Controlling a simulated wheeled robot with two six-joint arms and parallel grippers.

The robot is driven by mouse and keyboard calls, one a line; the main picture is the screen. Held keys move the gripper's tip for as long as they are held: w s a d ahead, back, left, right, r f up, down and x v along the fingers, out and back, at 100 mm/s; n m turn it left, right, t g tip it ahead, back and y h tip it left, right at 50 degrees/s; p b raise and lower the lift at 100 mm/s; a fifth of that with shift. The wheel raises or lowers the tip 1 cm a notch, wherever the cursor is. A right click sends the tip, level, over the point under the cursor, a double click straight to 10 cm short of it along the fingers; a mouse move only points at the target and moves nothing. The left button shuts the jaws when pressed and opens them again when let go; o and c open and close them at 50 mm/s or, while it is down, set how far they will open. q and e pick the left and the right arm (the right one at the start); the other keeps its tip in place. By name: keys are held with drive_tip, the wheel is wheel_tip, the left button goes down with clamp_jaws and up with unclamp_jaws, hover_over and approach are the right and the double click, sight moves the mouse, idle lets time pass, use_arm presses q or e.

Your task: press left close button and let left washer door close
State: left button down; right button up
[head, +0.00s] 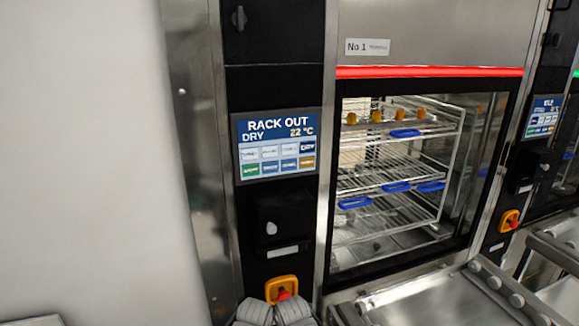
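The left washer, labelled No 1 (367,47), has a lit red bar (430,72) above its front opening. A wire rack (395,165) with blue and orange items shows clearly inside; I cannot tell whether a glass door covers it. Left of the opening, a control screen (277,145) reads RACK OUT, DRY, 22 °C, above small coloured buttons. I cannot read which one is close. A gripper (272,309), apparently my left, is at the bottom edge, below the screen, with two ribbed grey fingers side by side. Its finger gap is unclear. My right gripper is out of view.
An orange-framed red stop button (282,289) sits right by the gripper's fingertips. A small pale knob (271,228) is on the black panel above it. A metal roller table (425,305) stands before the washer. A second washer's screen (543,116) is at right.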

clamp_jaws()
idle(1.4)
